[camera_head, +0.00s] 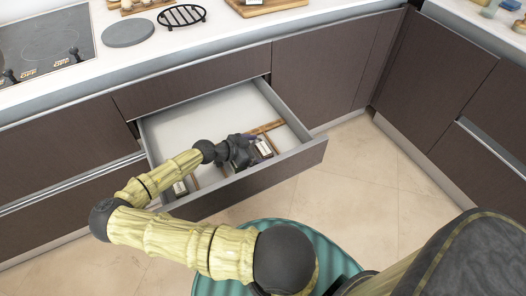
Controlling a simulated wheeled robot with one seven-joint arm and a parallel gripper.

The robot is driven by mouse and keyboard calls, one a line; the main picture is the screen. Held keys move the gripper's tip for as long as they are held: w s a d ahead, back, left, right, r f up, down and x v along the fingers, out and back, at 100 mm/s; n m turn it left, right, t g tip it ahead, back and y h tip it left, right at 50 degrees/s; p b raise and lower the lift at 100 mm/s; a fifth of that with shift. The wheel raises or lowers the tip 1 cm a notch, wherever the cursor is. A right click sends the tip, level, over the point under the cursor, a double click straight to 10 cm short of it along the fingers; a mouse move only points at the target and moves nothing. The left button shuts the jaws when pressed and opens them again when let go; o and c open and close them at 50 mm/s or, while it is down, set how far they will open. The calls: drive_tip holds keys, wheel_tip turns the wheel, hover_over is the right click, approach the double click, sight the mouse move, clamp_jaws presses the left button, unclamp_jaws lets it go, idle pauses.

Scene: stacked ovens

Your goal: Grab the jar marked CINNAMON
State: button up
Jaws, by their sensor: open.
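An open drawer (183,122) in the dark brown cabinet holds a few items. One dark jar-like item with a pale label (263,147) lies on the right side of the drawer, just right of my gripper. Another item with a pale label (180,187) lies at the front left, partly beside my arm. The labels are too small to read, so I cannot tell which is CINNAMON. My dark gripper (245,153) is inside the drawer area, open, close to the right item. I cannot tell if it touches it. My arm hides part of the drawer.
Brown wooden strips (267,128) lie in the drawer. The drawer's front panel (262,181) stands between the drawer and the tiled floor. The counter above holds a black rack (181,16), a grey round plate (128,32) and a cooktop (45,42). The drawer's back part is bare.

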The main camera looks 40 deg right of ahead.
sight(257, 149)
idle(0.3)
drive_tip(key=c, duration=0.9)
drive_tip(key=shift+r, duration=0.1)
wheel_tip(257, 149, up, 10)
drive_tip(key=shift+f+p, duration=0.1)
drive_tip(key=shift+p, duration=0.75)
